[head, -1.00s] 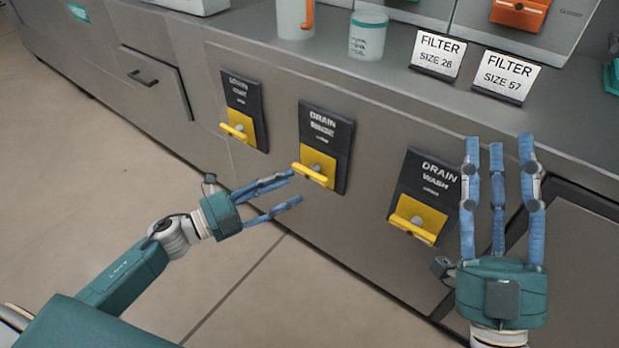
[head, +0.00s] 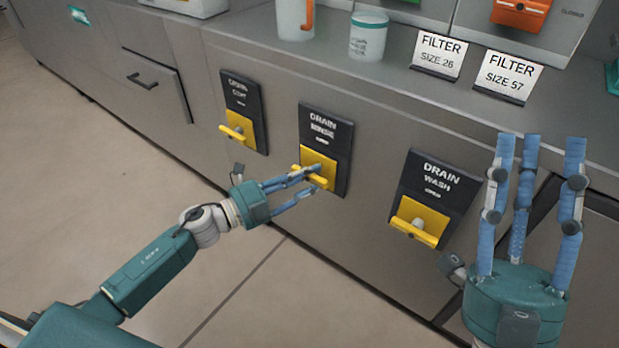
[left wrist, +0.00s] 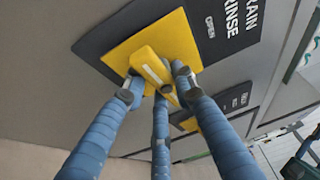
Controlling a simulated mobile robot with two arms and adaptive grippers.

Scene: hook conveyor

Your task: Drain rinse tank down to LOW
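The DRAIN RINSE panel (head: 335,128) is a dark plate on the cabinet front with a yellow plate and a yellow bar handle (head: 297,168). The handle (left wrist: 150,66) also shows in the left wrist view, between my finger ends. My left gripper (head: 314,180) has its fingers on both sides of the handle; they look spread, and I cannot tell whether they touch it. My right gripper (head: 540,150) is open and empty, fingers up, right of the DRAIN WASH panel (head: 440,175). No rinse tank level reading shows.
Another drain panel (head: 240,95) with a yellow handle is to the left. A cup (head: 368,38), a mug (head: 292,18) and two filter signs (head: 438,54) stand on the counter above. A drawer handle (head: 142,79) is at the far left. The floor in front is clear.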

